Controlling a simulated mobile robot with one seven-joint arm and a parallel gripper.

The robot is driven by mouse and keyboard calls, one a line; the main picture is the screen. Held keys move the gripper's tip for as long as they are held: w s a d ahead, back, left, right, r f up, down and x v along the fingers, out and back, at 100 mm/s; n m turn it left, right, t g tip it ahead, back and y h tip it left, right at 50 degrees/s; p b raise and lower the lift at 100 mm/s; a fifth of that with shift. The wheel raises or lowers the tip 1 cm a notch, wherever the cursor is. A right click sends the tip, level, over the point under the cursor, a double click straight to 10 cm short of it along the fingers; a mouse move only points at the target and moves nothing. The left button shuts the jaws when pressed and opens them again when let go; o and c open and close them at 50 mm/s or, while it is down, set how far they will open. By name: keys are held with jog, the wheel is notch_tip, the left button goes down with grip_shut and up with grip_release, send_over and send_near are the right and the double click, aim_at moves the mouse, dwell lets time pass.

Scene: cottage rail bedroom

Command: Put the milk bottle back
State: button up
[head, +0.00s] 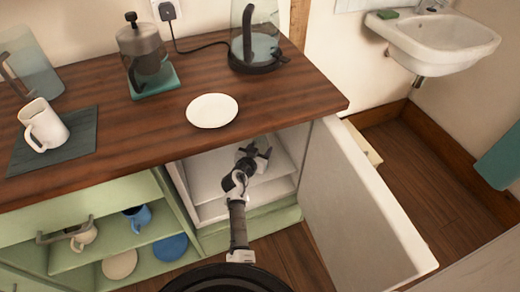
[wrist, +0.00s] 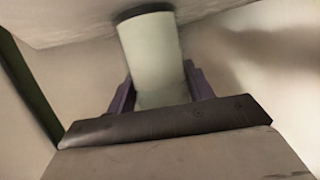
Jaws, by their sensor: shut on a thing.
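The milk bottle (wrist: 152,52) is a pale cylinder with a dark end at the top of the wrist view. My gripper (wrist: 160,88) is shut on it, with one dark finger on each side. In the head view my gripper (head: 255,157) is inside the open white compartment (head: 202,170) under the counter. The bottle cannot be made out clearly in that view. Whether it touches a surface inside cannot be told. The compartment's white door (head: 362,215) stands wide open to the right.
Open green shelves (head: 75,255) with mugs and plates are left of the compartment. A sink (head: 440,40) is at the right.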

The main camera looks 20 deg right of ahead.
jog(key=shift+f, duration=0.1)
jog(key=o, duration=1.3)
jog(key=shift+r, duration=0.25)
jog(key=v, duration=1.2)
jog(key=shift+b, duration=0.45)
jog(key=shift+f, duration=0.1)
